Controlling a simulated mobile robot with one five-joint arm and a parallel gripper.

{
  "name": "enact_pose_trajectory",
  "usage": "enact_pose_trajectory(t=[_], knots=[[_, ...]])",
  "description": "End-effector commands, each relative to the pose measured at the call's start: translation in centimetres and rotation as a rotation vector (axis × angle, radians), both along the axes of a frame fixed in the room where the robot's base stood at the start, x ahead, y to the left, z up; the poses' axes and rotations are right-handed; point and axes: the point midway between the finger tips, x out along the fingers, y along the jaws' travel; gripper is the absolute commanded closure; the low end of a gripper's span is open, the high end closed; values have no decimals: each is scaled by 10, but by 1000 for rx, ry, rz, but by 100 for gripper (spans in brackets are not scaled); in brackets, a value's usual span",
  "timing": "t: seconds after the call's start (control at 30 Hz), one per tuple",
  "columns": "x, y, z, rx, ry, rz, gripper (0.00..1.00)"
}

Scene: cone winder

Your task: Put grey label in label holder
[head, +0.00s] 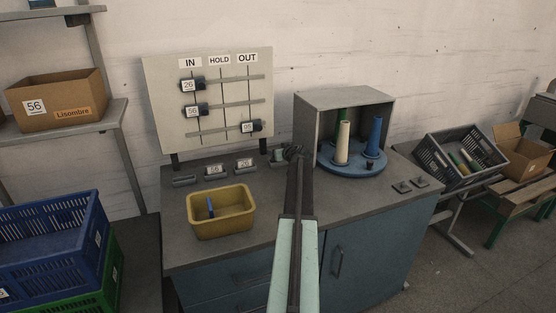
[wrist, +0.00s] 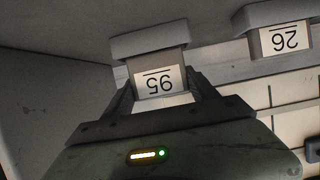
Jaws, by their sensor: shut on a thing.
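The grey label (wrist: 160,78) has a white face with an underlined number, seen upside down in the wrist view; I cannot tell surely if it is 95 or 56. My gripper (wrist: 160,100) is shut on it, one finger on each side. Its far end meets a grey label holder (wrist: 150,40); I cannot tell how deep it sits. In the head view my gripper (head: 291,153) is at the back of the counter, right of the label 26 (head: 244,163), and the held label is not clear there.
Label 56 (head: 213,170) and a low grey holder (head: 184,180) stand further left. A yellow bin (head: 222,225) with a blue item is in front. The IN/HOLD/OUT board (head: 215,90) rises behind. A grey housing with cones on a blue turntable (head: 352,168) stands close on the right.

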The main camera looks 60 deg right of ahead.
Motion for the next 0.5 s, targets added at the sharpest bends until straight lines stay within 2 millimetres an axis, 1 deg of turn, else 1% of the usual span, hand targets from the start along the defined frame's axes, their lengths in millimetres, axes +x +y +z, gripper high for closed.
enact_pose_trajectory(t=[0.03, 0.07, 0.3, 0.47, 0.5], knots=[[0, 0, -19, 0, 0, 0, 72], [0, 1, -22, 0, 0, 0, 72], [1, 1, -18, 0, 0, 1, 72], [1, 1, -24, 0, 0, 1, 72], [1, 1, -22, 0, 0, 1, 21]])
